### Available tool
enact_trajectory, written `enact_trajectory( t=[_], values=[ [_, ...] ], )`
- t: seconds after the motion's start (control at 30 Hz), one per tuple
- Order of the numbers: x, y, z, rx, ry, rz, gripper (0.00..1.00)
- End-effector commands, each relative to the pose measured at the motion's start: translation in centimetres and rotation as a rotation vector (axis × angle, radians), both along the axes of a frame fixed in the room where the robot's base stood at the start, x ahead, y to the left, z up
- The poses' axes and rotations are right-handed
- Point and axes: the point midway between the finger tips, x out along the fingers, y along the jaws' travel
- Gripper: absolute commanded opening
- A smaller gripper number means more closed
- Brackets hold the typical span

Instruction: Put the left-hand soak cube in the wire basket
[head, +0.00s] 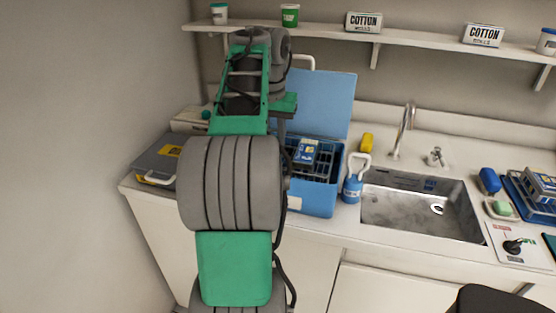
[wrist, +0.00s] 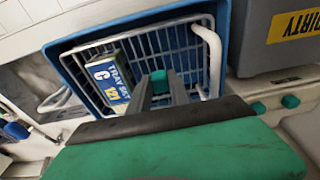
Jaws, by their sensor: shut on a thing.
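My gripper (wrist: 160,88) is shut on a small teal cube (wrist: 159,76) that shows between the fingertips in the wrist view. The cube is over the white wire basket (wrist: 186,42); whether it touches the wires I cannot tell. The basket sits inside a blue case and has a thick white handle on its right in the wrist view. In the head view my arm hides the gripper, the held cube and part of the basket (head: 322,163). Two more teal cubes, one (wrist: 258,107) and another (wrist: 290,101), stand on a pale surface beside the case.
A blue and white tray-set box (wrist: 108,80) lies in the basket's left part in the wrist view. A grey bin (wrist: 275,35) with a DIRTY label stands beside the case. The case's blue lid (head: 325,95) is raised. A blue bottle (head: 352,185) and the sink (head: 415,210) are to the right.

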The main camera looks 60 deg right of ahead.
Motion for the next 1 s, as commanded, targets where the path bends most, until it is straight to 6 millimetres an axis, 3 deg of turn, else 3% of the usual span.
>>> enact_trajectory(
  t=[0.17,0.3,0.7,0.73,1.0],
  values=[
    [-0.2,-1.4,-2.0,0.000,0.000,-0.001,0.00],
    [-0.2,-1.4,-4.7,-0.002,-0.001,0.002,0.00],
    [-0.1,-1.4,-5.0,-0.002,-0.001,0.000,0.00],
    [-0.1,-1.4,-4.8,-0.002,-0.001,0.000,0.26],
    [-0.1,-1.3,-4.8,-0.002,0.000,0.000,0.45]
  ],
)
